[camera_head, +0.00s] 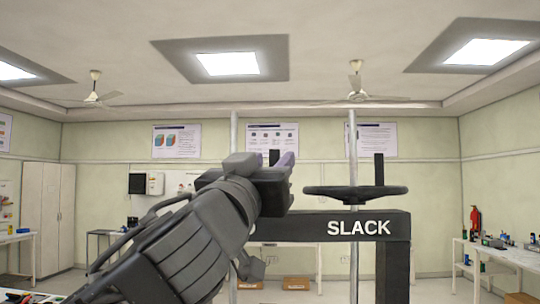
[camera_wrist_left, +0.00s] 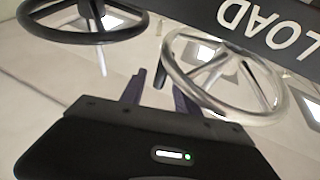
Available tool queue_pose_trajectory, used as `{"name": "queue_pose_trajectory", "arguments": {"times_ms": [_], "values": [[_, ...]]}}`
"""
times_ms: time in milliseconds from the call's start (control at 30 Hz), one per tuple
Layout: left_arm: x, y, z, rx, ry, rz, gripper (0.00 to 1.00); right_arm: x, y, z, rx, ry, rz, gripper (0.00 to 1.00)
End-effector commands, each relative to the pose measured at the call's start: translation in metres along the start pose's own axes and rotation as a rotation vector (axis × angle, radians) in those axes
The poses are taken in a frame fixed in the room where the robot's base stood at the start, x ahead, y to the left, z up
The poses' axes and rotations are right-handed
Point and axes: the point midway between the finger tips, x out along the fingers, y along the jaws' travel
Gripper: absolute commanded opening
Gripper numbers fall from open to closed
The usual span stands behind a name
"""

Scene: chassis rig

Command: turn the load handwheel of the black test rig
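The black test rig's beam (camera_head: 362,224) carries the word SLACK at its right, with a black handwheel (camera_head: 356,191) above it. In the left wrist view, a silver handwheel (camera_wrist_left: 180,72) stands beside the word LOAD (camera_wrist_left: 268,28); my arm hides this wheel in the head view. The black handwheel (camera_wrist_left: 82,37) shows there at the upper left. My left gripper (camera_head: 281,160) is in front of the beam's left part, fingers pointing up. In the wrist view its fingers (camera_wrist_left: 158,96) stand apart, close to the silver rim; whether they touch it I cannot tell. My right gripper is not in view.
Two grey upright posts (camera_head: 353,160) rise behind the beam. A bench with small items (camera_head: 500,250) stands at the right wall, and a cabinet (camera_head: 47,215) at the left. Cardboard boxes (camera_head: 296,283) lie on the floor behind the rig.

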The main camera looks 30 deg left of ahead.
Motion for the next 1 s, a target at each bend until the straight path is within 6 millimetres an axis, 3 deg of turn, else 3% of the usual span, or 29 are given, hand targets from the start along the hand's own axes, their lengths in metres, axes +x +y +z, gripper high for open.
{"name": "queue_pose_trajectory", "arguments": {"times_ms": [233, 700, 1000], "values": [[0.0002, 0.0000, 0.0003, 0.000, 0.000, 0.000, 0.37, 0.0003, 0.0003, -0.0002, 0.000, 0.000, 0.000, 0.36], [-0.0001, 0.0001, 0.0001, 0.000, 0.001, 0.000, 0.00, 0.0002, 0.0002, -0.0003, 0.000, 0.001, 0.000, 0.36], [-0.0001, 0.0001, 0.0000, 0.000, 0.001, 0.000, 0.00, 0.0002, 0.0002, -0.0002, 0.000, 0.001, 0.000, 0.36]]}}
